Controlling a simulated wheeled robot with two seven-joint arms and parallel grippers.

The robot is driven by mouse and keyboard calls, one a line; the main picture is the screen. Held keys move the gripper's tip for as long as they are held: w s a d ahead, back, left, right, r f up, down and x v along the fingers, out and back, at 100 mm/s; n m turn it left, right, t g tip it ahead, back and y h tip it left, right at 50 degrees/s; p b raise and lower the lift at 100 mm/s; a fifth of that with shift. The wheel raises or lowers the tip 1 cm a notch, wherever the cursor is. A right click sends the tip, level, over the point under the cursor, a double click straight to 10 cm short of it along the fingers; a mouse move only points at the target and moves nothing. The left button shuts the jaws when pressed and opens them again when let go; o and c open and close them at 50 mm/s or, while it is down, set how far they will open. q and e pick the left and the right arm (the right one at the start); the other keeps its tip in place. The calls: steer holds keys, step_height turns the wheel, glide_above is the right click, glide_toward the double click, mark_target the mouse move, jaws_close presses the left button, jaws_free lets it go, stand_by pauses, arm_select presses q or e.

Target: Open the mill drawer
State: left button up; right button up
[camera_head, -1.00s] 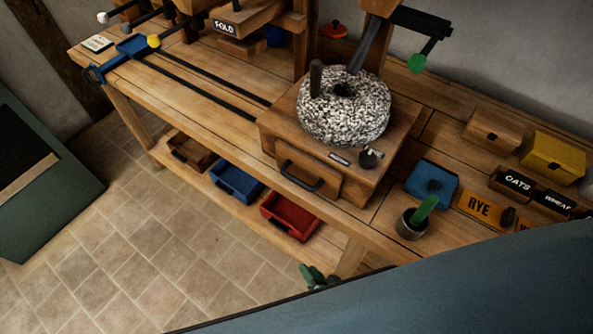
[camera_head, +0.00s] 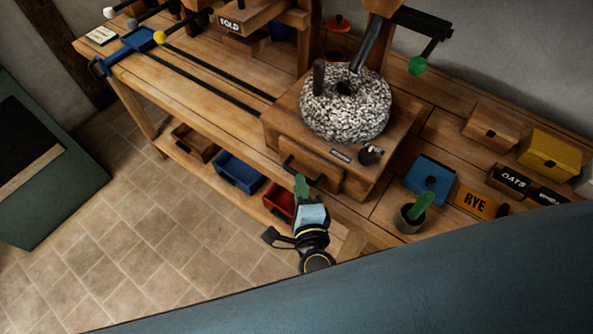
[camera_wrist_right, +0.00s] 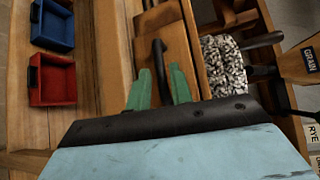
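The mill drawer (camera_head: 325,177) is a wooden front with a dark bar handle (camera_head: 314,181), set in the mill's wooden base below a speckled round millstone (camera_head: 346,105). The drawer looks closed. My right gripper (camera_head: 301,187) has green fingers and is just in front of the handle. In the right wrist view, the fingers (camera_wrist_right: 160,87) are apart, and the dark handle (camera_wrist_right: 158,58) shows between them and a little ahead. I cannot tell whether they touch it. My left gripper is not in view.
A red bin (camera_head: 279,199), a blue bin (camera_head: 240,173) and a wooden bin (camera_head: 195,143) sit on the lower shelf below the bench. A grey pot (camera_head: 407,221) with a green stem stands to the right. Clear tiled floor lies front left.

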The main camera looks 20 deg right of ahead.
mark_target(296, 172)
steer(key=w, duration=0.4)
steer(key=shift+w+d+f, duration=0.25)
steer(key=shift+w+f, duration=0.15)
jaws_close()
